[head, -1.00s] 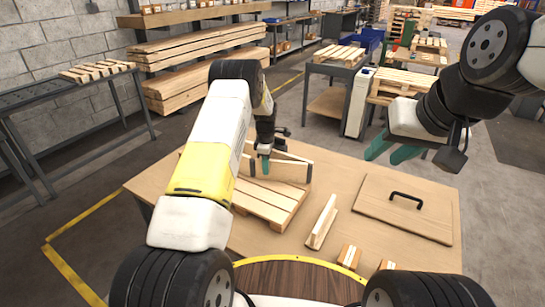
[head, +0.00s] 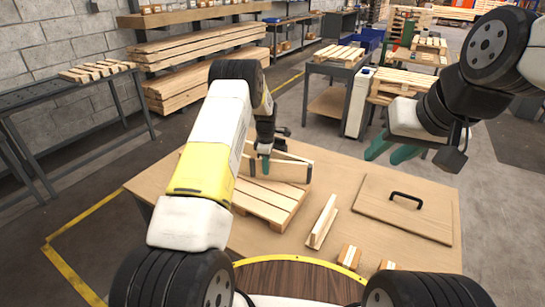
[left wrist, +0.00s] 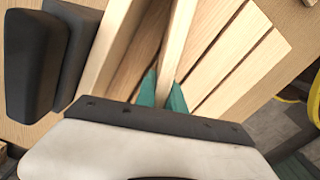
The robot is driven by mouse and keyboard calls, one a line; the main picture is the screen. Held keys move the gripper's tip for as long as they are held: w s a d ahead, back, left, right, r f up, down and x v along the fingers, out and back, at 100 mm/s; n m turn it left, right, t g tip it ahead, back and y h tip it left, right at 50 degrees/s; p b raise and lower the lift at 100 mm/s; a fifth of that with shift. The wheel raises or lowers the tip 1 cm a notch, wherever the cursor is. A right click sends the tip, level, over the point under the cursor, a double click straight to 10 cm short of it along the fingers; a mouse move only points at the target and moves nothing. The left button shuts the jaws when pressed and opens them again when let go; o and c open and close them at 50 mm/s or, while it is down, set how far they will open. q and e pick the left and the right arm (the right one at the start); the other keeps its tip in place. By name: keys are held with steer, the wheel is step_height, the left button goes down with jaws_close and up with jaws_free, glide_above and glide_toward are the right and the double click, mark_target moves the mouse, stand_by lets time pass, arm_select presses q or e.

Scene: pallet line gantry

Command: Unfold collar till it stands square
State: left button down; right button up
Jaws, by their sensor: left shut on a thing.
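The wooden collar (head: 285,171) stands on edge on a slatted pallet (head: 278,213) on the table, with dark fittings at its board ends. Its boards lie close together with a narrow gap, and it does not form a square. My left gripper (head: 264,166) is shut on the top of one collar board. In the left wrist view the green fingertips (left wrist: 162,96) sit on either side of that board (left wrist: 178,45), and a second board (left wrist: 112,55) runs beside it. My right gripper (head: 388,152) is open and empty, above the table's far right part.
A flat wooden lid (head: 420,218) with a black handle (head: 406,198) lies at the right of the table (head: 345,187). A wooden angle piece (head: 321,221) and small wood blocks (head: 349,256) lie nearer me. My left forearm hides part of the pallet.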

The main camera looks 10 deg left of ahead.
arm_select(q)
steer(key=shift+s+r, duration=0.1)
steer(key=shift+s, duration=0.05)
stand_by(0.5)
steer(key=shift+s+n, duration=0.5)
steer(key=shift+s, duration=0.1)
steer(key=s+d+n, duration=0.1)
steer(key=s+n, duration=0.3)
steer(key=s, duration=0.1)
steer(key=s+d+n, duration=0.1)
steer(key=s, duration=0.2)
steer(key=shift+s+d+n, duration=0.15)
steer(key=shift+d+n, duration=0.2)
steer(key=shift+n, duration=0.05)
steer(key=s+d+n, duration=0.5)
steer(key=d, duration=0.1)
steer(key=shift+s+n, duration=0.3)
steer(key=shift+s, duration=0.1)
steer(key=shift+s+d+n, duration=0.25)
steer(key=shift+d+n, duration=0.2)
steer(key=shift+d, duration=0.1)
steer(key=shift+s+d+n, duration=0.2)
steer(key=shift+d+n, duration=0.25)
steer(key=shift+d, duration=0.2)
steer(key=c, duration=1.4)
jaws_free()
steer(key=shift+c, duration=0.2)
steer(key=shift+s, duration=0.1)
